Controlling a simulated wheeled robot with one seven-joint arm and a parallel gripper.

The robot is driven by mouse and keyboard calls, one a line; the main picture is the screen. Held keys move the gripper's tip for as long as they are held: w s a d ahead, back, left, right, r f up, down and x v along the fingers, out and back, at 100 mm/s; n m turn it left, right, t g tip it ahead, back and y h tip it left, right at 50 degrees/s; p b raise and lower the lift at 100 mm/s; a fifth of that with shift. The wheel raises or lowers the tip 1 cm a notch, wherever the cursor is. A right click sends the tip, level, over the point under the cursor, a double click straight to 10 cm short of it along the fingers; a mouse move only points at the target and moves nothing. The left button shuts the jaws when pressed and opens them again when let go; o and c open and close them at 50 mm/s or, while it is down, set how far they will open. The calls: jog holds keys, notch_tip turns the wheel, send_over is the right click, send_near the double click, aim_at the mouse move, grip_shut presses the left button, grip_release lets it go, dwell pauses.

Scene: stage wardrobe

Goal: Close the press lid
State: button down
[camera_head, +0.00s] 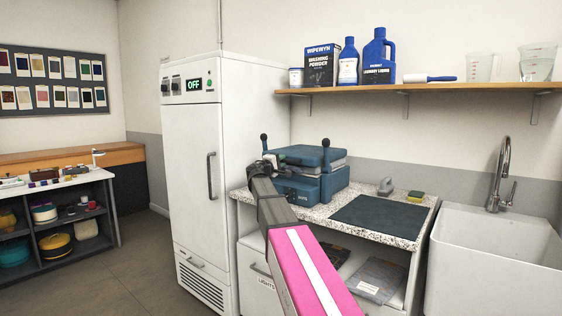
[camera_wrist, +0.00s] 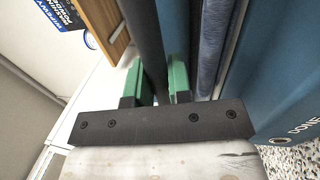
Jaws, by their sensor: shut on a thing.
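The blue press (camera_head: 298,190) stands on the speckled counter, left of the dark mat. Its blue lid (camera_head: 311,154) lies nearly level over the base, with a grey layer showing between them. My gripper (camera_head: 268,164) is at the press's left front. In the wrist view my green fingertips (camera_wrist: 156,84) are shut on a dark bar (camera_wrist: 146,40) beside the blue lid edge (camera_wrist: 174,35). The base (camera_wrist: 280,75) bears the word DONE. Whether the lid is fully down cannot be told.
A tall white cabinet (camera_head: 193,170) reading OFF stands close on the left. A dark mat (camera_head: 380,217), a grey object (camera_head: 385,187) and a sponge (camera_head: 416,196) lie right of the press. A white sink (camera_head: 490,245) is at right. A shelf (camera_head: 425,88) with bottles hangs above.

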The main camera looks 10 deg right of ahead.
jog(key=c, duration=1.1)
grip_release()
jog(key=shift+f, duration=0.65)
jog(key=shift+o, duration=0.2)
jog(key=shift+r, duration=0.15)
jog(key=v, duration=1.1)
jog(key=shift+r, duration=0.15)
jog(key=s+d+f+m+g+y, duration=0.15)
jog(key=s+f, duration=0.35)
jog(key=f, duration=0.5)
jog(key=s+d+f+m+g+y, duration=0.1)
jog(key=s+f+g+y, duration=0.25)
jog(key=f, duration=0.65)
jog(key=s+d+f+m+g+y, duration=0.15)
jog(key=s+f, duration=0.35)
jog(key=f, duration=0.5)
jog(key=s+a+f+m+g+y, duration=0.2)
jog(key=s+a+f+g+y, duration=0.1)
jog(key=s+f, duration=0.6)
jog(key=s+a+f+m+g+y, duration=0.1)
jog(key=s+a+f+g+y, duration=0.2)
jog(key=s+f+y, duration=0.3)
jog(key=s+a+f, duration=0.1)
jog(key=s+f, duration=0.1)
jog(key=s, duration=0.2)
jog(key=shift+s+a+f+m, duration=0.2)
jog(key=shift+a+f+m, duration=0.05)
jog(key=shift+f+m, duration=0.15)
